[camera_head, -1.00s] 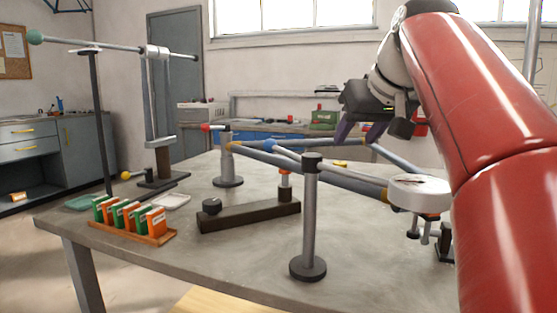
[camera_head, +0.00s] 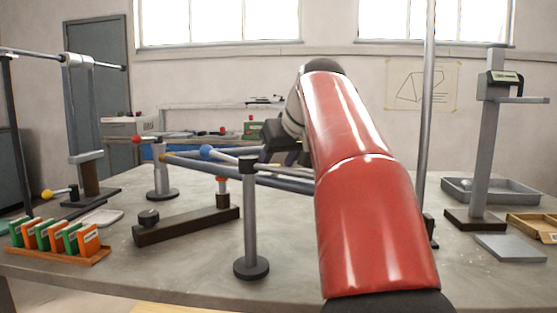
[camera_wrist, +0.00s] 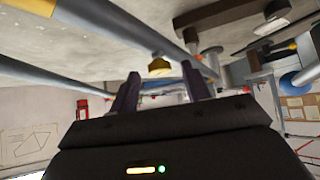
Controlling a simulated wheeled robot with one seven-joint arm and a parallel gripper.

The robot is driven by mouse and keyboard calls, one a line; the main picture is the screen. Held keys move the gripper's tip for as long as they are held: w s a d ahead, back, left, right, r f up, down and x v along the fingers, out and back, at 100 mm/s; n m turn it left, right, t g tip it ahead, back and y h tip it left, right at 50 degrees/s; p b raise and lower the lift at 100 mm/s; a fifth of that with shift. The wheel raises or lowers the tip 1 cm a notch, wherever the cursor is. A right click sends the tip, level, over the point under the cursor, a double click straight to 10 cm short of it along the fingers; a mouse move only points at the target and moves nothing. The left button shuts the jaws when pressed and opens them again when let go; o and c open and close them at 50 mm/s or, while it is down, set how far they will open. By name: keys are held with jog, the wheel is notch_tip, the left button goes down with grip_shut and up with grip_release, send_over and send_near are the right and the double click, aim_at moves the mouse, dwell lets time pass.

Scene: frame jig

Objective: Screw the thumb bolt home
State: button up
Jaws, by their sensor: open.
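I cannot tell for sure which part is the thumb bolt. In the wrist view a small yellow knob-like piece (camera_wrist: 158,66) shows beyond and between my fingertips, apart from them. My gripper (camera_wrist: 160,72) is open, its two dark fingers spread with nothing between them. In the head view my gripper (camera_head: 272,136) is mostly hidden behind my red arm, close to the frame's tubes (camera_head: 285,182). A dark bar (camera_head: 190,224) with a black knob (camera_head: 148,216) lies on the bench.
A grey post (camera_head: 250,225) stands at the front of the bench (camera_head: 190,278). A rack of orange and green cards (camera_head: 62,238) is at left. A tall stand (camera_head: 484,140), a grey tray (camera_head: 500,188) and a flat plate (camera_head: 510,248) are at right. Tubes crowd the gripper.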

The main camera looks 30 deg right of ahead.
jog(key=c, duration=1)
jog(key=shift+a+m+h, duration=0.15)
jog(key=shift+m+h, duration=0.45)
jog(key=shift+m, duration=0.2)
jog(key=o, duration=1)
jog(key=p+v, duration=0.1)
jog(key=v, duration=0.6)
jog(key=shift+s+r, duration=0.3)
jog(key=shift+r, duration=0.05)
